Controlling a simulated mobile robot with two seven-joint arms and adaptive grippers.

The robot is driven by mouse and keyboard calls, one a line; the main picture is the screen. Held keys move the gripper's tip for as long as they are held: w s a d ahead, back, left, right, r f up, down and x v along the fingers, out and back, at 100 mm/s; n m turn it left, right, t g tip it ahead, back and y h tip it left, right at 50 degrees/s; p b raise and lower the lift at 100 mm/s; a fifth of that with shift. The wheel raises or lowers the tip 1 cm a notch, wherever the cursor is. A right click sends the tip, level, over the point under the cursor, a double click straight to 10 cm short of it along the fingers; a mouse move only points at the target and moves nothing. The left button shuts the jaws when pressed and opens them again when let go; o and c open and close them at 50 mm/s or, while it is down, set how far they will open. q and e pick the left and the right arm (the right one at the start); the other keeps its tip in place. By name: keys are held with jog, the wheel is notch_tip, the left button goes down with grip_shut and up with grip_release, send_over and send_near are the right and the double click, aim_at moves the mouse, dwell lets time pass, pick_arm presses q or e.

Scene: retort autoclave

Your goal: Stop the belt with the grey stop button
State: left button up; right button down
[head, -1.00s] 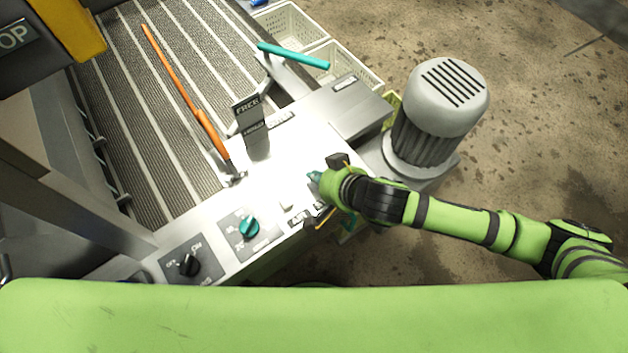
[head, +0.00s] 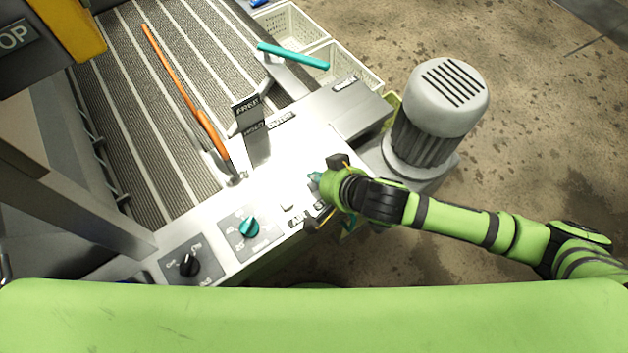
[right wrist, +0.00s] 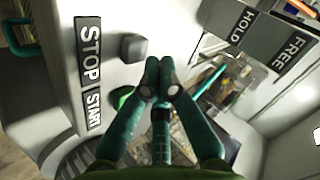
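The grey stop button (right wrist: 132,46) is a dark square knob beside the STOP label (right wrist: 89,52) in the right wrist view. In the head view it shows as a small pale block (head: 287,207) on the light metal panel. The green start button (right wrist: 122,97) sits beside the START label (right wrist: 94,112). My right gripper (right wrist: 162,64) has its teal fingertips together with nothing between them. In the picture they lie right of the stop button, apart from it. In the head view my right gripper (head: 316,178) is over the panel, up and right of the stop button. My left gripper is not in view.
The ribbed belt (head: 130,110) with an orange rod (head: 187,100) lies at the upper left. A grey motor (head: 440,105) stands on the right.

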aim_at(317, 186)
jog(key=shift+f, duration=0.35)
jog(key=shift+f, duration=0.55)
dwell(0.5)
dwell(0.4)
jog(key=shift+r+p, duration=0.9)
jog(key=shift+r, duration=0.05)
notch_tip(317, 186, up, 5)
jog(key=p, duration=0.5)
jog(key=shift+p, duration=0.4)
